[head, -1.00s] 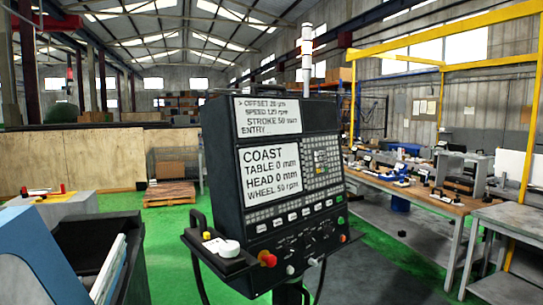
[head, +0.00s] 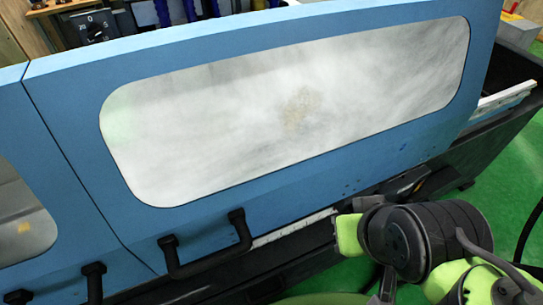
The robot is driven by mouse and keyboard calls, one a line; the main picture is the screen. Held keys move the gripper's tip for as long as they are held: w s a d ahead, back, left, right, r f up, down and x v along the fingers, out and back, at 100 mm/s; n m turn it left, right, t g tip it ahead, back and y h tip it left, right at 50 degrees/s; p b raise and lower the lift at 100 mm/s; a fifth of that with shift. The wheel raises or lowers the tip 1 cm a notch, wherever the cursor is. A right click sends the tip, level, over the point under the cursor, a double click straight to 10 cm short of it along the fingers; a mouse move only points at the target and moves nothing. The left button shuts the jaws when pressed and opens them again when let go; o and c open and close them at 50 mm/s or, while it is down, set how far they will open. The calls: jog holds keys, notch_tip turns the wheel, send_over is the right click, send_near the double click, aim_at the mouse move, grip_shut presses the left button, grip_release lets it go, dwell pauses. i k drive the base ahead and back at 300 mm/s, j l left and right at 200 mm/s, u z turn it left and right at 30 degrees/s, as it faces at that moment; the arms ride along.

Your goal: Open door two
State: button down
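In the head view a large blue door (head: 300,185) with a long, cloudy window (head: 290,110) fills the middle. A black bar handle (head: 208,264) is fixed near its lower left corner. A second blue door (head: 60,180) stands at the left, with its own window (head: 22,225) and a black handle (head: 93,280) at the bottom edge. A thin seam separates the two doors, and they look shut. No number shows on them, so I cannot tell which is door two. My black and green arm is at the lower right, apart from the handles. My gripper's fingers do not show.
A dark machine edge (head: 295,250) runs below the doors. A black control box with a rotary knob (head: 95,28) is behind them at upper left. Green floor (head: 510,170) is open at the right, with a black cable at the edge.

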aim_at(187, 167)
jog(key=u, duration=0.15)
jog(key=k+j, duration=0.4)
jog(key=j, duration=0.2)
jog(key=k+j+z, duration=0.1)
jog(key=k+j, duration=0.35)
jog(key=j, duration=0.2)
